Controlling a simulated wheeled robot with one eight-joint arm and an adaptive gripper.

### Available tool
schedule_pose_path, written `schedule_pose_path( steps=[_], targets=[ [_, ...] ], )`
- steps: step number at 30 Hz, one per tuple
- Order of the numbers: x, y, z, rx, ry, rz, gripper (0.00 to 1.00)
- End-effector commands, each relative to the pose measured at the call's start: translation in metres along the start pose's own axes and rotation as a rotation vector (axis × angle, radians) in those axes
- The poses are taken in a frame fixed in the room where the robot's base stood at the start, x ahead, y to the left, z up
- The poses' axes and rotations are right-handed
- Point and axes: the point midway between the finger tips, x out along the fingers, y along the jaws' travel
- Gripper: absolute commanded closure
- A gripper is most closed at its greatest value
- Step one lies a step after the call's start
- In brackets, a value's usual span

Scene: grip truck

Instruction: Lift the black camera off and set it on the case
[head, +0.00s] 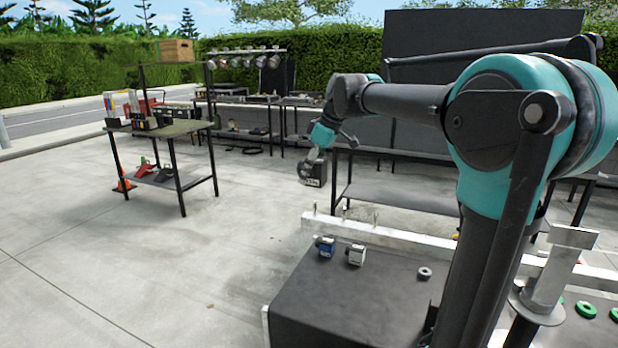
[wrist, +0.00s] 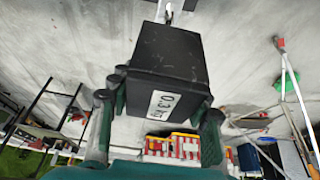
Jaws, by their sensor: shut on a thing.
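My gripper (head: 318,152) is shut on the black camera (head: 314,174), a dark boxy body with a white "0.3 kg" label. In the wrist view the black camera (wrist: 168,58) sits between the two fingers of my gripper (wrist: 158,95), with a small metal stem at its far end. In the head view it hangs in the air beyond the white rail, clear of any surface. The dark case (head: 350,305) has a broad flat top at the bottom middle.
A white rail (head: 400,237) with upright pegs runs along the case's far side. A grey ring (head: 425,273) lies on the dark top to the right. A table (head: 175,128) with goods stands at left. The case top's near middle is bare.

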Motion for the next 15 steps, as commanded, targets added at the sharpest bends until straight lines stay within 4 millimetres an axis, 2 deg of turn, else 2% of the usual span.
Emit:
schedule_pose_path(
  steps=[15],
  targets=[
    [-0.026,0.0,-0.011,0.0,0.0,0.0,0.73]
  ],
)
